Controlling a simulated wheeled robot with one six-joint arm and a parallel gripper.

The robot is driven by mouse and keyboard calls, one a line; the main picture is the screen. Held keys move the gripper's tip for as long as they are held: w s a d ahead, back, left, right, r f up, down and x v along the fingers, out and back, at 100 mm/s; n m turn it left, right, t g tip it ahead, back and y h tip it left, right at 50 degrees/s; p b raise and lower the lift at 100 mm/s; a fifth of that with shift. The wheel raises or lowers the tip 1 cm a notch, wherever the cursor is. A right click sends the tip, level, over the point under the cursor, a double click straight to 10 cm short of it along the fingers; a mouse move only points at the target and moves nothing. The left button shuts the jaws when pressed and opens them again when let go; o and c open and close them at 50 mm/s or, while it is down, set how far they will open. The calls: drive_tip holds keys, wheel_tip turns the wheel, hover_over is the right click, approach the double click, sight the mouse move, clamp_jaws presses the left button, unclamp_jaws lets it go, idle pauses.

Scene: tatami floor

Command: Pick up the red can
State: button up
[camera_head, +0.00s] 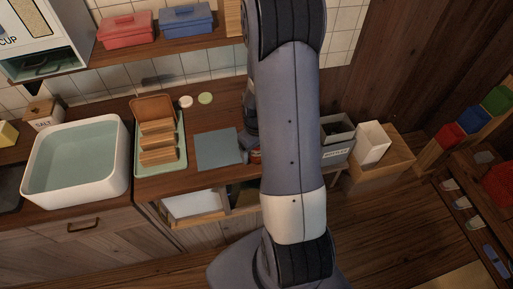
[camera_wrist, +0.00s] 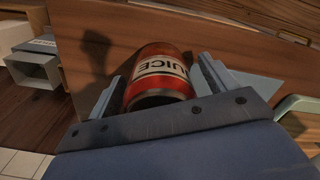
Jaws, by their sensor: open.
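A red can (camera_wrist: 160,75) with a white label reading "JUICE" lies in the middle of the wrist view, on a brown wooden surface. My gripper (camera_wrist: 158,82) is open, with one finger to the left and one to the right of the can. The can's near end is close to the gripper's palm. I cannot tell whether the fingers touch its sides. In the head view my arm covers most of this spot, and only a small reddish bit of the can (camera_head: 256,155) shows beside it.
A blue-grey mat (camera_head: 218,149) lies left of my arm on the counter. Further left are a green tray (camera_head: 176,165) with wooden pieces and a white basin (camera_head: 115,180). Right of my arm stand a grey box (camera_head: 338,150) and a wooden crate (camera_head: 393,165).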

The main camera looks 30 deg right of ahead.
drive_tip(key=shift+c, duration=0.2)
drive_tip(key=c, duration=1)
drive_tip(key=shift+r, duration=0.15)
